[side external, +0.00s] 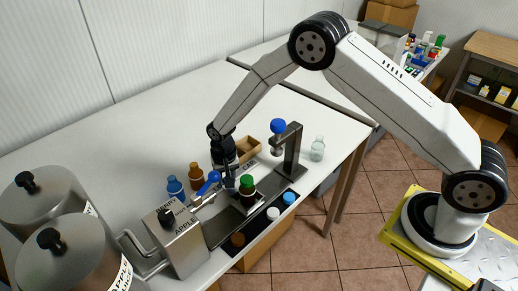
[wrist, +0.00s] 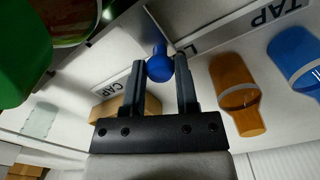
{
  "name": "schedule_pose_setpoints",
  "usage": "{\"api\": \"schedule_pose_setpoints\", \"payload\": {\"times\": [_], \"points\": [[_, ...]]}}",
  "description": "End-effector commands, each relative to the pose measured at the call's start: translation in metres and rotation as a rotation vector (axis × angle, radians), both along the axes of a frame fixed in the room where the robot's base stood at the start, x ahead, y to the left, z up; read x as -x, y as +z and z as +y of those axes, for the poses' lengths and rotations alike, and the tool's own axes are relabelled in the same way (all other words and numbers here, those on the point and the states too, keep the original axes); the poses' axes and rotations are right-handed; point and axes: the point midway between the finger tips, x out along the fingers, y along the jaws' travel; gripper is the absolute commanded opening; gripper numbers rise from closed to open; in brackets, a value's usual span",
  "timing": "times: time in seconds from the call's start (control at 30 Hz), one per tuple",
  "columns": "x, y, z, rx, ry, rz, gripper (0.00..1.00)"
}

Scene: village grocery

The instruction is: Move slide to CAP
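The slide (side external: 246,201) sits near the middle of a dark rail and carries a dark jar with a green cap (side external: 247,182). The green cap fills the upper left of the wrist view (wrist: 20,50). My gripper (side external: 231,184) is low, just left of the jar. Its fingers are apart in the wrist view (wrist: 160,75), with a blue knob (wrist: 158,66) showing between the tips. In the side view a blue lever (side external: 209,183) shows left of the fingers; I see no clear grip on it. The CAP label (wrist: 110,88) lies by a wooden tray (wrist: 145,107).
A press with a blue ball (side external: 278,126) stands at the rail's right end. A steel dispenser (side external: 178,238) stands at the left end. A clear bottle (side external: 318,148) stands right of the press.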

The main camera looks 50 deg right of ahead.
Motion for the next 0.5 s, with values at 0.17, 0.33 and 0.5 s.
{"api": "schedule_pose_setpoints", "payload": {"times": [0.17, 0.33, 0.5], "points": [[0.0, 0.0, 0.0, 0.0, 0.0, 0.0, 0.05], [0.0, 0.0, -0.005, 0.0, -0.001, 0.0, 0.05], [0.0, 0.0, -0.013, 0.0, -0.002, 0.001, 0.05]]}}
